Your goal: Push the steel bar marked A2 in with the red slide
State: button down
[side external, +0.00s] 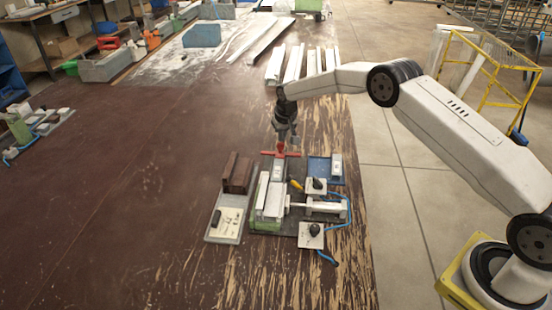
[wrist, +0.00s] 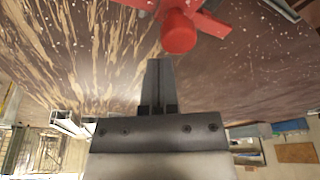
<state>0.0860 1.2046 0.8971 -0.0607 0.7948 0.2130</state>
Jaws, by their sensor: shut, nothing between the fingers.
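The red slide (side external: 268,153) is a red crossbar with an upright knob at the far end of the clamp fixture. In the wrist view its round red knob (wrist: 179,32) stands just beyond my fingertips. My gripper (side external: 282,142) is shut and empty, pointing down at the slide; its closed fingers also show in the wrist view (wrist: 159,64). Whether they touch the knob I cannot tell. A grey steel bar (side external: 278,170) lies in the fixture on the near side of the slide. No A2 mark is readable, and the bar is out of the wrist view.
A toggle clamp (side external: 318,207) and small switch boxes (side external: 311,236) with blue hoses stand at the fixture's right. A blue tray (side external: 320,170) holds a metal block. Brown blocks (side external: 238,173) stand left.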

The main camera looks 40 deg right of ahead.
aim_at(276, 172)
jog(key=shift+f, duration=0.25)
jog(key=shift+s+a, duration=0.15)
jog(key=shift+a, duration=0.05)
dwell(0.4)
jog(key=shift+s+a, duration=3.9)
jog(key=shift+s, duration=0.1)
jog(key=shift+s+a+f, duration=0.1)
jog(key=shift+s+a, duration=0.45)
jog(key=shift+a, duration=0.05)
dwell(2.0)
